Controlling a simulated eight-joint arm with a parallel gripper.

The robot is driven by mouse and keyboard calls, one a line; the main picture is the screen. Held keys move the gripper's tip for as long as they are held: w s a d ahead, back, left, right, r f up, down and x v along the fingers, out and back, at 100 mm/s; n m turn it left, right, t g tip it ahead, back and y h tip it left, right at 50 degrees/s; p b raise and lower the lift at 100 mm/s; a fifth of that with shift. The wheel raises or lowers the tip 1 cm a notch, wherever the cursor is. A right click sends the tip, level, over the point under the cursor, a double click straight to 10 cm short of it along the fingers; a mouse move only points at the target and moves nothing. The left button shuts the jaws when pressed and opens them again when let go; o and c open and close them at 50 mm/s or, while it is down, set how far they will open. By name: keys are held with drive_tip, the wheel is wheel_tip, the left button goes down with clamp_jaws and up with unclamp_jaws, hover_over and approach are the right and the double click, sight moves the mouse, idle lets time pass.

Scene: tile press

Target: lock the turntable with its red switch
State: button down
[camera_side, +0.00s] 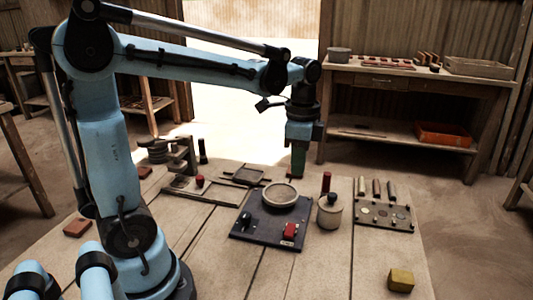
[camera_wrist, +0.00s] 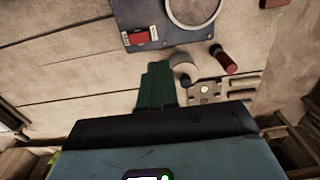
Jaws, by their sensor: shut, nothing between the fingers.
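The turntable (camera_side: 281,194) is a round pale disc with a rim, on a dark blue-grey base plate (camera_side: 262,233). The red switch (camera_side: 290,230) is a small red block at the plate's near right corner, with a white label beside it. In the wrist view the switch (camera_wrist: 138,37) and part of the turntable (camera_wrist: 194,10) show at the top. My gripper (camera_side: 297,176) hangs fingers down, above and behind the turntable, apart from the switch. Its green fingers (camera_wrist: 158,66) are together and hold nothing. The switch's exact setting cannot be told.
A pale pot (camera_side: 329,216) with a dark knob and a red-topped cylinder (camera_side: 326,182) stand right of the plate. A tool board (camera_side: 384,217) lies farther right. A yellow block (camera_side: 401,280) sits near the front. The table in front of the plate is clear.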

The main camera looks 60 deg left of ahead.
drive_tip(key=c, duration=1.7)
unclamp_jaws()
drive_tip(key=shift+r, duration=0.15)
drive_tip(key=o, duration=0.3)
drive_tip(key=shift+s+a, duration=0.2)
drive_tip(key=shift+s, duration=0.2)
drive_tip(key=o, duration=0.9)
drive_tip(key=s+t+h, duration=0.1)
drive_tip(key=s+f+h, duration=0.1)
drive_tip(key=s, duration=0.1)
drive_tip(key=s+f+t, duration=0.1)
drive_tip(key=s, duration=0.1)
drive_tip(key=shift+s+a+f+t+h, duration=0.1)
drive_tip(key=shift+a+f+t+h, duration=0.1)
drive_tip(key=shift+t+h, duration=0.15)
approach(293, 230)
drive_tip(key=shift+t+h, duration=0.25)
drive_tip(key=shift+t, duration=0.1)
drive_tip(key=shift+s+a+x, duration=0.1)
drive_tip(key=shift+a+x, duration=0.05)
drive_tip(key=shift+x, duration=1.7)
drive_tip(key=shift+s+a+x, duration=0.1)
drive_tip(key=shift+x, duration=1.8)
drive_tip(key=shift+f, duration=0.1)
